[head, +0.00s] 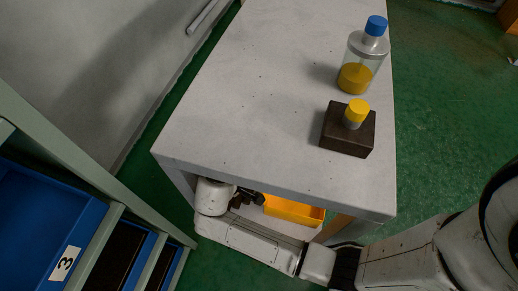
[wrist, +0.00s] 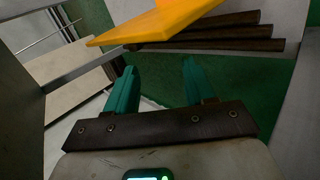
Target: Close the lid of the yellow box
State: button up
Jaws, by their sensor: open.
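The yellow box (head: 292,208) shows in the head view just below the table's front edge, partly hidden by the tabletop and my arm. I cannot tell its lid's position there. In the wrist view a flat yellow panel of the box (wrist: 155,24) spans the top, ahead of my fingertips; whether it is the lid or a wall is unclear. My gripper (wrist: 158,70) is open, with two teal fingers apart and nothing between them. In the head view my gripper (head: 246,197) is dark, left of the box, partly under the table edge.
A white table (head: 260,90) carries a bottle with a blue cap (head: 362,58) and a dark block (head: 348,138) with a yellow-capped bottle (head: 356,112). Several dark bars (wrist: 220,43) lie under the yellow panel. A shelf with blue bins (head: 40,225) stands at left.

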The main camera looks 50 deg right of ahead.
jog(key=w+d+f+b, duration=0.1)
jog(key=d+f+b, duration=0.2)
jog(key=d, duration=0.6)
jog(key=shift+w+d+f, duration=0.15)
jog(key=shift+w+f, duration=0.1)
jog(key=shift+w, duration=0.1)
grip_shut()
